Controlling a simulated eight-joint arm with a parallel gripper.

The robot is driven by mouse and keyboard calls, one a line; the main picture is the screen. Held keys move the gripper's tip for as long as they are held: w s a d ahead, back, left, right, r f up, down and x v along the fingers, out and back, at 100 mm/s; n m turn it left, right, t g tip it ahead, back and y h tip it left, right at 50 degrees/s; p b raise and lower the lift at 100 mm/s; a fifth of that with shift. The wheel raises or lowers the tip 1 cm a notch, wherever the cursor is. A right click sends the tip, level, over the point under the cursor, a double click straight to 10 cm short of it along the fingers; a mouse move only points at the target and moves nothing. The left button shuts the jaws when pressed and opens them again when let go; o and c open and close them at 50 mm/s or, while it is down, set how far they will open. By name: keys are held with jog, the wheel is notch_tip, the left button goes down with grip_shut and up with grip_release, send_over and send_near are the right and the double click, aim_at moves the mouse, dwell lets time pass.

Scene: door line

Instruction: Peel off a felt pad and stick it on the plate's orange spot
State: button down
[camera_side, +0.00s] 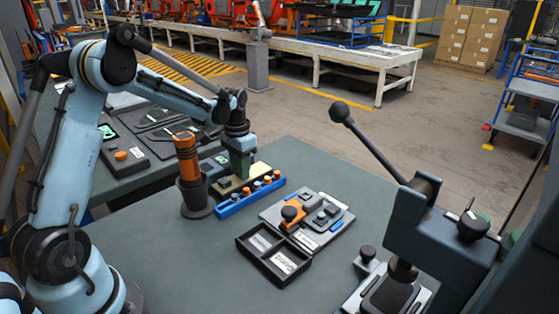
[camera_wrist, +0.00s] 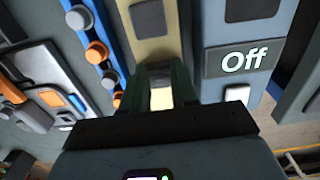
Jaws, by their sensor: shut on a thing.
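My gripper (camera_side: 238,165) points down over a tan strip (camera_side: 262,169) at the back of the table. In the wrist view its dark green fingers (camera_wrist: 165,88) are close together on a small pale piece (camera_wrist: 161,99). It may be a felt pad; the fingers hide most of it. The tan strip (camera_wrist: 157,50) lies under the fingers and carries a pale label. A grey plate (camera_side: 322,243) with several fittings lies to the right of the gripper. In the wrist view an orange patch (camera_wrist: 50,98) shows at left, apart from the fingers; I cannot tell whether it is the spot.
A blue rail (camera_side: 232,207) with orange and grey knobs stands beside the strip. An orange-handled tool (camera_side: 187,155) stands in a dark cup (camera_side: 194,197). A black two-part tray (camera_side: 262,266) is at front. A lever press (camera_side: 430,225) stands at right. An "Off" panel (camera_wrist: 243,60) is nearby.

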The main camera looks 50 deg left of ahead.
jog(key=shift+r, duration=0.3)
jog(key=shift+r, duration=2.85)
jog(key=s+d+r, duration=0.4)
jog(key=s+d, duration=0.1)
jog(key=d, duration=0.3)
jog(key=s+d+r, duration=0.4)
jog(key=d+r, duration=0.1)
jog(key=d, duration=0.3)
jog(key=shift+s+d, duration=0.3)
jog(key=shift+s, duration=0.05)
